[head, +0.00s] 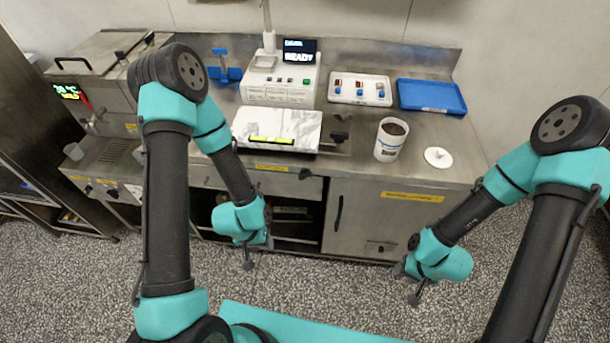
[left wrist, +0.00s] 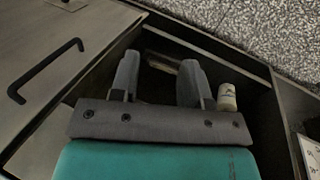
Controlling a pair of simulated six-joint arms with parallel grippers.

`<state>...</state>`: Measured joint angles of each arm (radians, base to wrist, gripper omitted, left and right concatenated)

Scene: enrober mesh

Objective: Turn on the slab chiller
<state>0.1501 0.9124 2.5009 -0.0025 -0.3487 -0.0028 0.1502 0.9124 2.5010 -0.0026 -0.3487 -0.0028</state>
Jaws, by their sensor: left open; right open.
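A white marble slab (head: 290,121) lies on the steel counter, with a bright yellow-green strip (head: 271,140) on its front edge. I take it for the slab chiller; its switch cannot be made out. A dark knob or handle (head: 339,136) is just right of the slab. My left gripper (head: 256,250) hangs in front of and below the counter, clear of the slab. In the left wrist view its two fingers (left wrist: 158,78) are apart with nothing between them. My right gripper (head: 406,277) hangs over the floor at the right, open and apart from everything.
Behind the slab is a white machine (head: 282,82) whose screen reads READY. A tray of coloured pieces (head: 360,101), a blue tray (head: 431,96), a brown-filled pot (head: 389,151) and a white lid (head: 438,157) stand rightward. An open cabinet (head: 296,228) is below.

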